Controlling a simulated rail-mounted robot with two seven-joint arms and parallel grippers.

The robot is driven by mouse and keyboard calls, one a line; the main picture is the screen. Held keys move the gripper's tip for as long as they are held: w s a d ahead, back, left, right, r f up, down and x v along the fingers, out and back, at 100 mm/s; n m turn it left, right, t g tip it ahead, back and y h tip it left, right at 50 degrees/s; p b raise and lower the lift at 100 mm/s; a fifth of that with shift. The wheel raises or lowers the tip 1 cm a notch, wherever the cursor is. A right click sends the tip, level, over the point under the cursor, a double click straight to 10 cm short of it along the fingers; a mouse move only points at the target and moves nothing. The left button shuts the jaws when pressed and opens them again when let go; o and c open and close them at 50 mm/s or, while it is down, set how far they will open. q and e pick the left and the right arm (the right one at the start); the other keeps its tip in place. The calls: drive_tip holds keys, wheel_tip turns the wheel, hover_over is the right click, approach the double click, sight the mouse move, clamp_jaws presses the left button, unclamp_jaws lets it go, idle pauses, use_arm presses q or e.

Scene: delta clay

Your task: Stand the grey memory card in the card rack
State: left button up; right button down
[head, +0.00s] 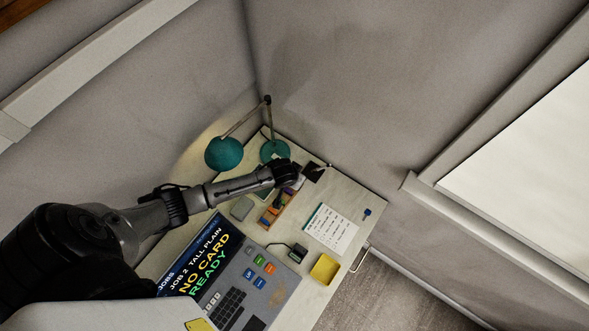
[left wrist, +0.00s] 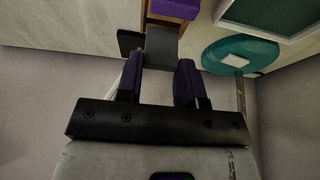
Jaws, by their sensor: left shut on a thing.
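My left gripper (head: 292,186) is over the far part of the desk, beside an orange-brown holder (head: 286,210) with coloured pieces in it, which looks like the card rack. In the left wrist view my left gripper (left wrist: 159,72) has purple-padded fingers shut on a flat grey piece, seemingly the grey memory card (left wrist: 161,46). The card sticks out past the fingertips, close to a purple block (left wrist: 175,8) with a brown edge. I cannot tell whether they touch. The arm hides the card in the head view. My right gripper is not in view.
A teal lamp (head: 224,153) stands at the back corner. A dark square (head: 314,171) lies near the gripper. A printed sheet (head: 330,229), a yellow tray (head: 324,268) and a console (head: 232,280) reading "NO CARD READY" occupy the front. A grey square (head: 242,208) lies left of the holder.

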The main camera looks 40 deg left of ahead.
use_arm(q)
drive_tip(key=shift+f, duration=0.4)
drive_tip(key=shift+f+b, duration=0.35)
drive_tip(key=shift+f, duration=0.2)
idle(0.4)
drive_tip(key=o, duration=1.3)
drive_tip(key=shift+r, duration=0.1)
